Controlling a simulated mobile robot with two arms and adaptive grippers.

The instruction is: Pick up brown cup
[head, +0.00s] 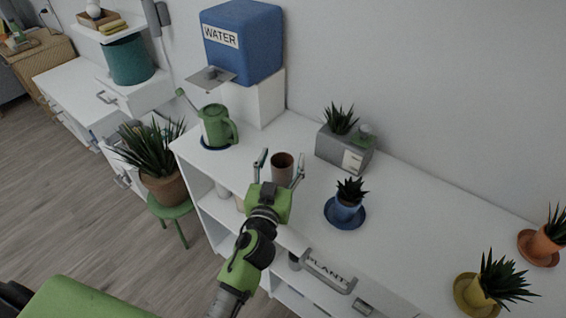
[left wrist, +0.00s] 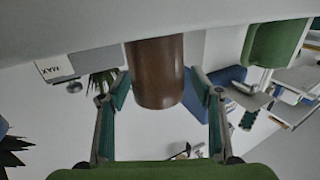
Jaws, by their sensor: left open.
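The brown cup (head: 283,166) stands upright on the white shelf desk (head: 262,148) in the head view. My left gripper (head: 281,168) is open, with its two fingers on either side of the cup. In the left wrist view the brown cup (left wrist: 157,75) shows between the open fingers of the left gripper (left wrist: 160,92), with a gap on each side. The wrist picture looks upside down. I cannot tell whether a finger touches the cup. My right gripper is not in view.
A green watering can (head: 217,127) stands to the left, near a blue water tank (head: 244,42). A grey planter box (head: 343,150) and a blue potted plant (head: 347,203) stand to the right. A PLANT label (head: 326,266) is at the front edge.

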